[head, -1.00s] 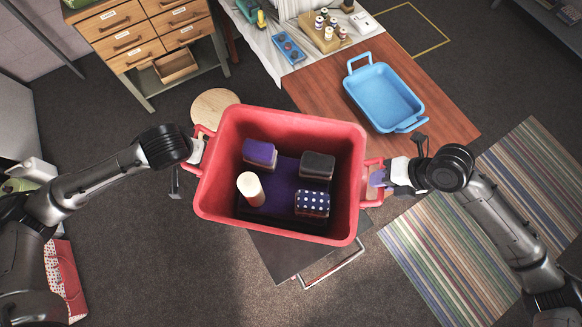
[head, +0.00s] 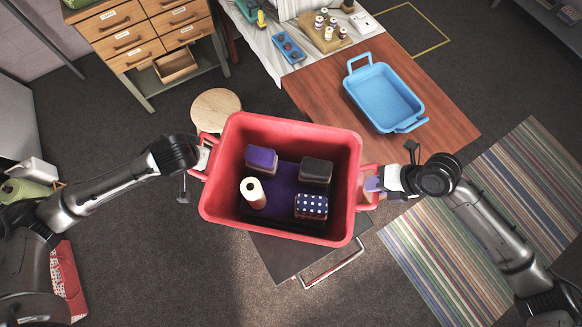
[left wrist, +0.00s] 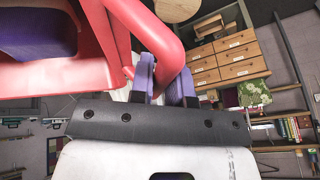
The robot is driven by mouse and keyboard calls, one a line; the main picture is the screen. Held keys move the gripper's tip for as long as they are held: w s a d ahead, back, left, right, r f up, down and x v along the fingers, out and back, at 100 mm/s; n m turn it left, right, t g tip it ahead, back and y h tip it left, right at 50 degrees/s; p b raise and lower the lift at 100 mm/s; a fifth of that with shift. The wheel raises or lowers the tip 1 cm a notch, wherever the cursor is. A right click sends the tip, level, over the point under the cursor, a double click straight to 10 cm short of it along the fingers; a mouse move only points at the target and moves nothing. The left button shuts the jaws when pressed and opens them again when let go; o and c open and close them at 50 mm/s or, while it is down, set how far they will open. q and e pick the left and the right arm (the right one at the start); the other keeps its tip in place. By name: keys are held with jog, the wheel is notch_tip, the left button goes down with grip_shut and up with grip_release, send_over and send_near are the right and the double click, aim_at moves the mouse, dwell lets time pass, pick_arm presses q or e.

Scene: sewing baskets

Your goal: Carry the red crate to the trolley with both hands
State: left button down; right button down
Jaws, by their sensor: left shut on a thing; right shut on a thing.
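The red crate (head: 232,212) is held between my two arms in the middle of the head view. Inside it are a purple box, a dark box, a polka-dot box and a cream roll. My left gripper (head: 203,158) is shut on the handle at the crate's left side; in the left wrist view its purple finger pads (left wrist: 163,78) close around the red handle (left wrist: 158,30). My right gripper (head: 374,185) is shut on the right handle. A dark trolley (head: 280,254) with a metal handle shows partly below the crate, which hides the rest of it.
A wooden table (head: 330,88) with a blue tray (head: 385,97) stands behind and to the right. A round stool (head: 216,107) is behind the crate's left corner. A drawer cabinet (head: 140,40) stands at upper left, one drawer open. A striped rug (head: 490,215) lies at right.

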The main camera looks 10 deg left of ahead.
pick_arm(q)
jog(key=c, duration=1.5)
grip_release()
jog(key=shift+f, duration=0.2)
jog(key=shift+c, duration=0.2)
pick_arm(e)
jog(key=c, duration=1.6)
grip_release()
jog(key=shift+a+f, duration=0.1)
jog(key=shift+f, duration=0.1)
pick_arm(q)
jog(key=o, duration=0.4)
pick_arm(e)
jog(key=o, duration=0.5)
pick_arm(q)
jog(key=shift+o, duration=0.2)
jog(key=shift+r, duration=0.2)
pick_arm(e)
jog(key=shift+w+r, duration=0.1)
jog(key=shift+d+r, duration=0.2)
jog(key=shift+d, duration=0.1)
pick_arm(q)
jog(key=v, duration=1.1)
jog(key=shift+r, duration=0.35)
pick_arm(e)
jog(key=v, duration=1.1)
jog(key=shift+d+r, duration=0.15)
jog(key=shift+r, duration=0.05)
